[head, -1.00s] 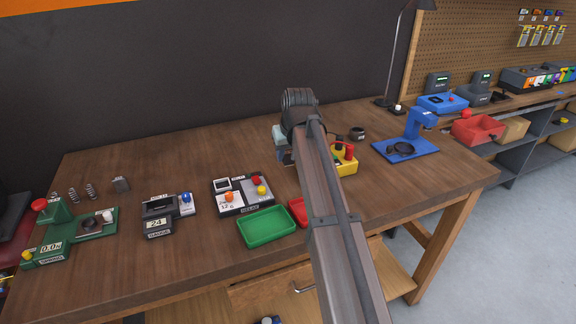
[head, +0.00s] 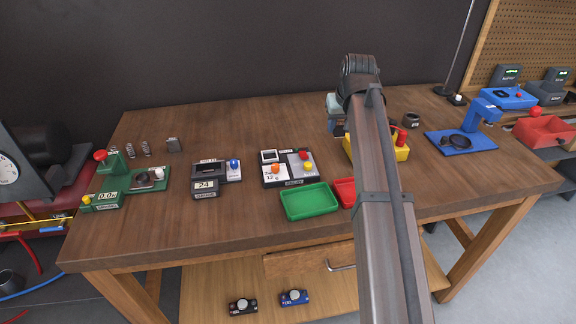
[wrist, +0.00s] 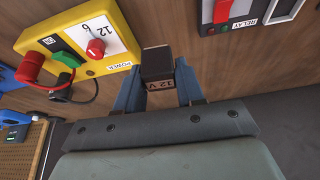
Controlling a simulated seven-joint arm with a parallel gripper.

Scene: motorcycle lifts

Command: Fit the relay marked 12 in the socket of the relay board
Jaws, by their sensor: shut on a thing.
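My gripper (wrist: 158,72) is shut on a small dark block, the relay (wrist: 156,62), with a tan label reading "12 V" facing the wrist camera. The fingers hold it from both sides. In the head view my arm hides the fingers and the relay. The relay board (head: 299,181), a white and grey box, stands left of my gripper in the head view, with a dark window, coloured buttons and a "12" marking. Part of a board labelled RELAY (wrist: 250,22) shows at the upper right of the wrist view, apart from the held relay.
A yellow power box (head: 399,154) stands close beside my gripper, partly behind my arm; it also shows in the wrist view (wrist: 108,62). A green tray (head: 310,203) and a red tray (head: 344,190) lie in front. A gauge (head: 206,186) stands farther left.

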